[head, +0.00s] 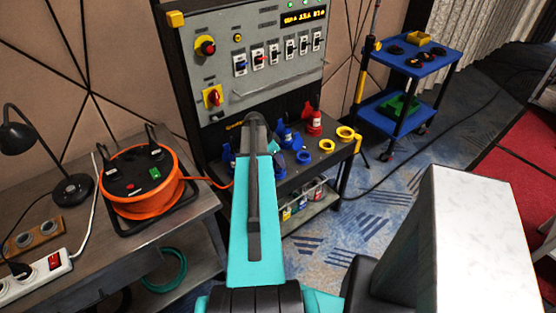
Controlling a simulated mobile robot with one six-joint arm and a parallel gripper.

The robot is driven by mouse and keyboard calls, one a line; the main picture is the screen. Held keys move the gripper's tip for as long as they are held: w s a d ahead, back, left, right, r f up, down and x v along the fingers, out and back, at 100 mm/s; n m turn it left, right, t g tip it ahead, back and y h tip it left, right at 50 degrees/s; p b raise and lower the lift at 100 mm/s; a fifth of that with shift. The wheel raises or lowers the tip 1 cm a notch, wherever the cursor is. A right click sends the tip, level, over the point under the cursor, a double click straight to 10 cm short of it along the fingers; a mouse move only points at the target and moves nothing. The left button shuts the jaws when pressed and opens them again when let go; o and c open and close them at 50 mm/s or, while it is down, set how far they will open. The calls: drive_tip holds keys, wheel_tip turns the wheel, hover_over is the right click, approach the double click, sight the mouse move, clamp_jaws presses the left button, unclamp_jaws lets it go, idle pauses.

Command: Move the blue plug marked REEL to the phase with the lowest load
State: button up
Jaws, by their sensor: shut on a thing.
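My gripper (272,148) is mostly hidden behind my teal arm, at the panel's dark shelf. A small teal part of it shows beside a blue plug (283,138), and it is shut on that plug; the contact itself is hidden. Any REEL mark is too small to read. The grey distribution panel (215,85) carries an amber load display (303,17), whose figures I cannot read surely. Blue sockets (303,156) and a blue piece at the left (228,155) sit along the shelf, partly covered by my arm.
An orange cable reel (145,182) is on the left bench, with a lamp (72,186) and power strip (35,277). A blue cart (422,60) stands at right; a black cable crosses the carpet.

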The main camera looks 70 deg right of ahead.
drive_tip(key=shift+f, duration=0.35)
idle(0.3)
drive_tip(key=o, duration=1.2)
drive_tip(key=shift+o, duration=0.2)
drive_tip(key=shift+r, duration=0.1)
drive_tip(key=shift+o, duration=0.3)
drive_tip(key=shift+w+d, duration=0.1)
drive_tip(key=shift+r, duration=0.15)
drive_tip(key=shift+o, duration=0.8)
drive_tip(key=shift+r, duration=1.4)
drive_tip(key=shift+r+p, duration=0.7)
drive_tip(key=shift+r, duration=0.75)
drive_tip(key=shift+r, duration=0.15)
